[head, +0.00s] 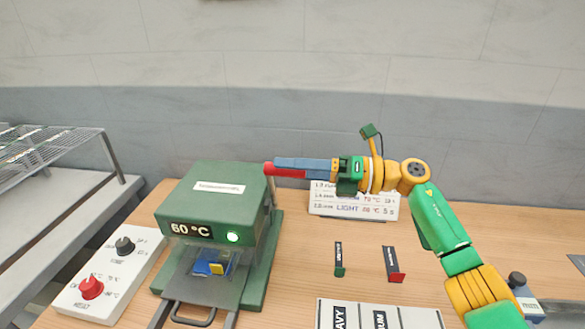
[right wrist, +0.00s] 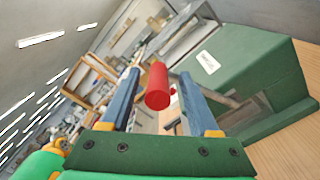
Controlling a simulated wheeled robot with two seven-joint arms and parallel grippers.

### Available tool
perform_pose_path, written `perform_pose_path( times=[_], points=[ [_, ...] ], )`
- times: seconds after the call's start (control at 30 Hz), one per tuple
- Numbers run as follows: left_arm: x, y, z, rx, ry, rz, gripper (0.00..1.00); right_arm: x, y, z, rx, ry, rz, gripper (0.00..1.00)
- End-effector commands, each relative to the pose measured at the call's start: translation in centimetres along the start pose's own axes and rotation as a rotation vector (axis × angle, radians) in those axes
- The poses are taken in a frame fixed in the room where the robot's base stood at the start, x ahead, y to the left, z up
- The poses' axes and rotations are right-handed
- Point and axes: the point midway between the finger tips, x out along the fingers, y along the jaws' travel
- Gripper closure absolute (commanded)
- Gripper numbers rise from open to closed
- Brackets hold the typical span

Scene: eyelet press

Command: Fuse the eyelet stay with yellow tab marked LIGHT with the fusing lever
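The green press (head: 212,200) stands on the table, its display (head: 191,230) reading 60 °C beside a lit green lamp (head: 232,237). A stay with a yellow tab (head: 216,268) lies in the press's front opening on something blue; any marking on it is too small to read. The fusing lever's red handle (head: 283,172) sticks out near the press's top right. My right gripper (head: 290,165) is at the handle. In the right wrist view the red handle (right wrist: 157,87) lies between the two blue fingers, with gaps on both sides. My left gripper is out of view.
A white control box (head: 112,270) with a red and a black knob stands left of the press. Stays with green (head: 339,271) and red (head: 396,277) tabs lie right. A settings sign (head: 350,205) stands behind them; a labelled tray (head: 410,316) is in front.

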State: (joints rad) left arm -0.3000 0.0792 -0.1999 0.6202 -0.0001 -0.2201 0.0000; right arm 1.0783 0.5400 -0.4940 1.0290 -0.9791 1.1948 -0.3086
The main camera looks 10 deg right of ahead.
Motion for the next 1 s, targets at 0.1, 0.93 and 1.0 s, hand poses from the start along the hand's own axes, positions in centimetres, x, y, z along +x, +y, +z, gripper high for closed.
perform_pose_path(
  times=[0.1,0.93,1.0],
  points=[
    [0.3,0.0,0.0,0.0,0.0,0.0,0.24,-0.2,-0.1,-0.1,0.0,0.0,-0.001,0.38],
    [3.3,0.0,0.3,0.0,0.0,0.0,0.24,-7.1,0.2,0.2,0.001,0.0,0.0,0.38],
    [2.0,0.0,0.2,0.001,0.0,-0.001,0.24,-7.1,1.2,1.1,0.0,0.0,0.0,0.38]
  ],
)
